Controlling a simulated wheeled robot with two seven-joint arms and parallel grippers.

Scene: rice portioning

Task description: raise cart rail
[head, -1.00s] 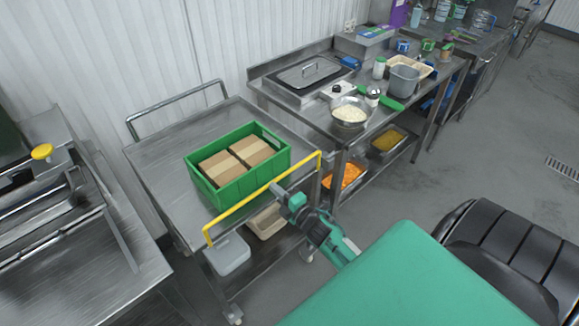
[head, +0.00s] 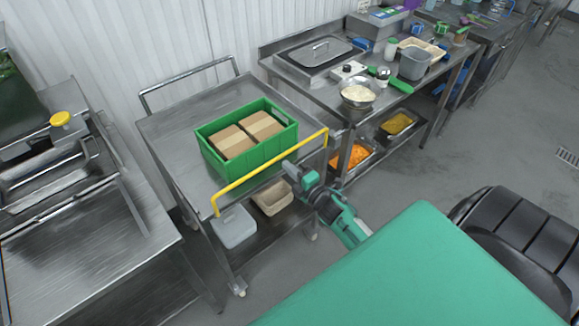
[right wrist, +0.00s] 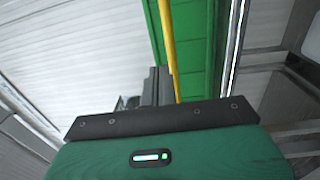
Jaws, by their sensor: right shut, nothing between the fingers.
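The yellow cart rail (head: 271,172) runs along the near edge of the steel cart (head: 180,140), in front of a green crate (head: 247,165). Its two bent ends point down toward the deck edge. My right gripper (head: 290,168) is at the rail's near side, a little right of its middle. In the right wrist view the shut fingers (right wrist: 157,86) are empty, and the rail (right wrist: 167,45) passes just beside or behind them. I cannot tell whether they touch it. My left gripper is not in view.
The crate holds cardboard boxes (head: 264,124). Two bins (head: 234,228) sit on the cart's lower shelf. A steel counter (head: 90,240) stands at the left. A prep table (head: 310,85) with pans and a rice bowl (head: 358,93) stands behind right. Open floor lies to the right.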

